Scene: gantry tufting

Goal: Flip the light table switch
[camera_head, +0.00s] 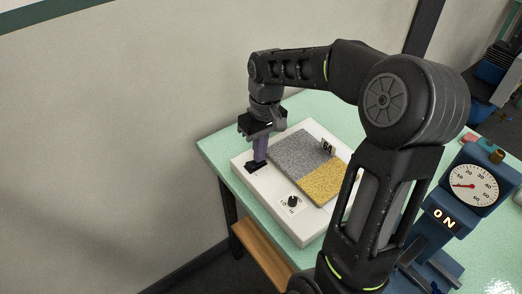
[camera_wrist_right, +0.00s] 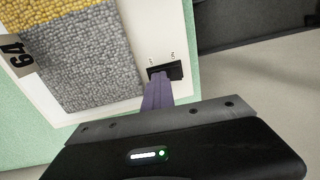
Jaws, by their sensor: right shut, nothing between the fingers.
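The light table (camera_head: 268,199) is a white box on the green table, with grey and yellow tufted pieces on its top. Its black switch (camera_head: 254,167) sits near the left corner of the top. My right gripper (camera_head: 259,157) points down with its purple fingers shut and empty, the tips at the switch. My left gripper is out of view.
A black knob (camera_head: 292,201) is on the light table's front part. A tag marked 64 (camera_head: 327,147) stands at the tufted pieces. A blue device with a dial (camera_head: 472,189) and a lit ON sign is at the right. A wall is behind.

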